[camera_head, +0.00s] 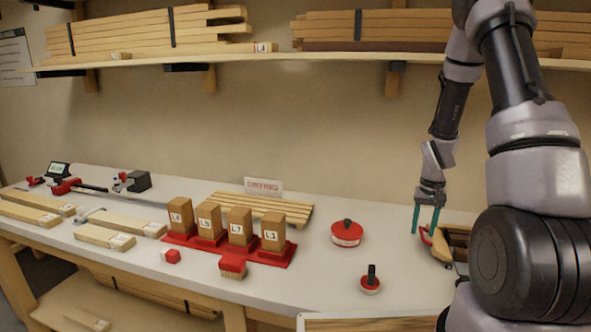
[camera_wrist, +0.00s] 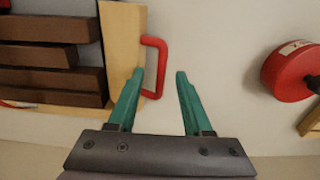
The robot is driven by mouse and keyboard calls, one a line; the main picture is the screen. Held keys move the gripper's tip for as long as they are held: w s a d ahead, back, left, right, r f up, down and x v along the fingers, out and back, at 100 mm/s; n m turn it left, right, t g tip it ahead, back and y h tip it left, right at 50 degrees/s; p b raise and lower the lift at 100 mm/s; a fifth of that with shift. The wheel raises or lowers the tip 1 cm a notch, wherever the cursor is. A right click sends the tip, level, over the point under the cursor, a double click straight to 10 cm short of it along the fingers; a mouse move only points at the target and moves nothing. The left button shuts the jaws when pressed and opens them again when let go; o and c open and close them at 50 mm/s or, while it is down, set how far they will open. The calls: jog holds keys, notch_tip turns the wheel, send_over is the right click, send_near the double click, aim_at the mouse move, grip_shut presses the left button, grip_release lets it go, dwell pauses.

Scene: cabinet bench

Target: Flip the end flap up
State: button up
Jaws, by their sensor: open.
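The end flap is a pale wooden board (camera_wrist: 122,45) at the end of a wooden box, with a red U-shaped handle (camera_wrist: 163,60) on its outer side. In the head view the flap (camera_head: 441,246) is at the box's left end, lowered outward, with the handle (camera_head: 427,237) partly hidden by a finger. My gripper (camera_head: 426,222) is open and empty above the handle. In the wrist view my gripper (camera_wrist: 160,74) has teal fingertips on either side of the handle's long bar. I cannot tell whether they touch it.
Dark wooden blocks (camera_wrist: 50,54) lie in the box. Labelled wooden blocks (camera_head: 239,226) stand on a red tray (camera_head: 284,256).

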jog(key=shift+s+f, duration=0.4)
jog(key=shift+f, duration=0.05)
jog(key=shift+w+r, duration=0.2)
jog(key=shift+r, duration=0.65)
notch_tip(320, 180, up, 7)
jog(key=shift+r, duration=0.15)
jog(key=shift+d, duration=0.1)
